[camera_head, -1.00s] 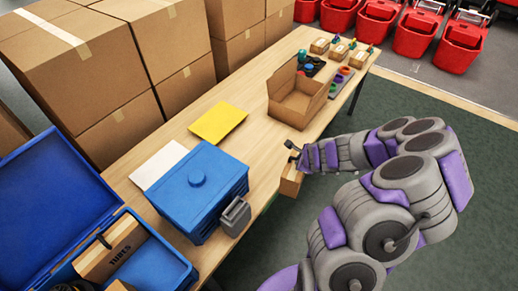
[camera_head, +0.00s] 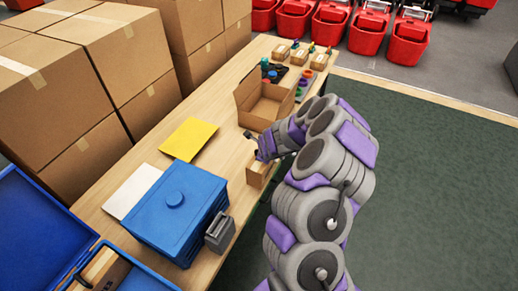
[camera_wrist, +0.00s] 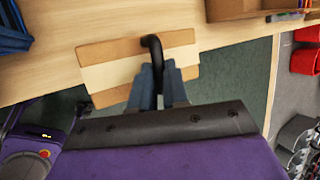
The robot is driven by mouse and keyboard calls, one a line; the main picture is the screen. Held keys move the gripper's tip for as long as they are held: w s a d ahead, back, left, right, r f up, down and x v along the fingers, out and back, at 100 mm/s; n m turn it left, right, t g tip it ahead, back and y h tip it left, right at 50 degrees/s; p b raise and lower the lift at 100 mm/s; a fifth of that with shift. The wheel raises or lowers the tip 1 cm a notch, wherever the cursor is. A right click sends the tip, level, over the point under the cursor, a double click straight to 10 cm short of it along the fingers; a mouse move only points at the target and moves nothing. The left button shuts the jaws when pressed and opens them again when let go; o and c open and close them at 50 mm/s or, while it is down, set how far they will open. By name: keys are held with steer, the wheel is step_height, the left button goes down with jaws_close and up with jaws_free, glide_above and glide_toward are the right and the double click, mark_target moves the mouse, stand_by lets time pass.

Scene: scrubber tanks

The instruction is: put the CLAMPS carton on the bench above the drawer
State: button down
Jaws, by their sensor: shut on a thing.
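My gripper (camera_head: 264,156) is shut on the dark curved handle of a brown carton (camera_head: 257,173) at the bench's front edge. In the wrist view, my gripper (camera_wrist: 158,72) closes around that handle, and the carton (camera_wrist: 105,73) shows a pale tape strip across its top. The carton overlaps the edge of the wooden bench (camera_head: 222,168), partly over the green floor. No lettering on it is readable, so I cannot confirm CLAMPS. I cannot tell whether it touches the bench. I cannot make out the drawer.
An open cardboard box (camera_head: 264,104) stands just beyond the carton. A blue case (camera_head: 172,212) with a grey latch, a yellow sheet (camera_head: 190,138) and a white sheet (camera_head: 132,190) lie nearer. Small items fill the far end. Bare wood lies between the yellow sheet and the carton.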

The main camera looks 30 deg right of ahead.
steer(key=w, duration=0.2)
steer(key=w+d, duration=0.1)
steer(key=w, duration=0.2)
steer(key=shift+f+p, duration=0.15)
steer(key=shift+p, duration=0.25)
steer(key=shift+w+d+f, duration=0.1)
steer(key=shift+w+d, duration=0.1)
steer(key=shift+w, duration=0.15)
steer(key=shift+w+a, duration=0.1)
steer(key=shift+w, duration=0.1)
steer(key=f, duration=0.1)
steer(key=f+b, duration=0.2)
steer(key=shift+a+f, duration=0.3)
steer(key=shift+f, duration=0.05)
steer(key=shift+d+r, duration=0.1)
steer(key=c, duration=1.1)
jaws_free()
steer(key=shift+d, duration=0.15)
